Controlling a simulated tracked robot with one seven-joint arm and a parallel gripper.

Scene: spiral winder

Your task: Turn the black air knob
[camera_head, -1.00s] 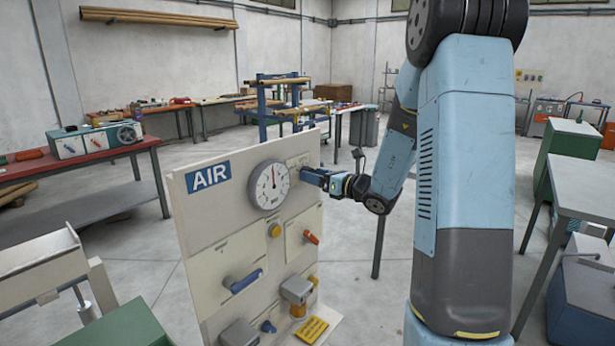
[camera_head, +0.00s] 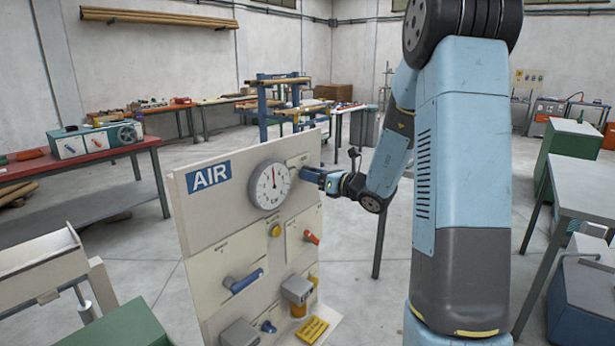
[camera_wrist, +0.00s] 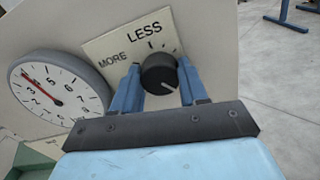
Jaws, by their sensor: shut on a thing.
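The black air knob (camera_wrist: 159,74) sits on a cream plate marked LESS and MORE (camera_wrist: 117,48) in the wrist view. My gripper (camera_wrist: 160,82) has its two blue fingers on either side of the knob, shut on it. The knob's white pointer line faces down and to the right in that view. In the head view my gripper (camera_head: 312,175) reaches the upper right of the AIR panel (camera_head: 205,235), and the knob is hidden behind it. The round white gauge (camera_head: 269,185) is left of the gripper; it also shows in the wrist view (camera_wrist: 58,88), with a red needle.
Lower on the panel are a blue-handled lever (camera_head: 245,281), a yellow button (camera_head: 275,230), an orange-red handle (camera_head: 311,237), a grey box (camera_head: 297,290) and a yellow label (camera_head: 311,329). A red-topped bench (camera_head: 75,165) stands at the left. Open floor lies behind the panel.

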